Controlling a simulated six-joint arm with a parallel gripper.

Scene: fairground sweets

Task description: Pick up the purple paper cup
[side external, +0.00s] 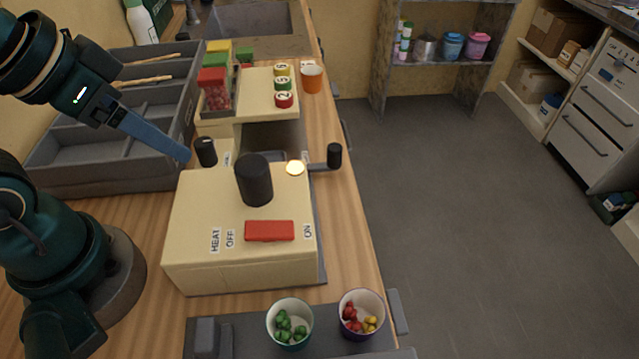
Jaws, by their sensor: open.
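A purple paper cup (361,331) stands on the dark grey tray at the bottom of the side view, near the counter's right edge. It is upright and holds red and yellow sweets. A teal paper cup (289,343) with green sweets stands just left of it, a small gap apart. My gripper (186,156) is at the upper left, over the edge of the grey divided box and beside the cream machine, far from the purple cup. Its blue fingers look narrow from this side, with nothing seen between them.
The cream machine (190,245) with a black cylinder (254,180), red switch (269,231) and side crank (334,156) stands between my gripper and the cups. An orange cup (311,80) stands behind. The dark grey tray (240,340) has a raised block at left and a handle at right.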

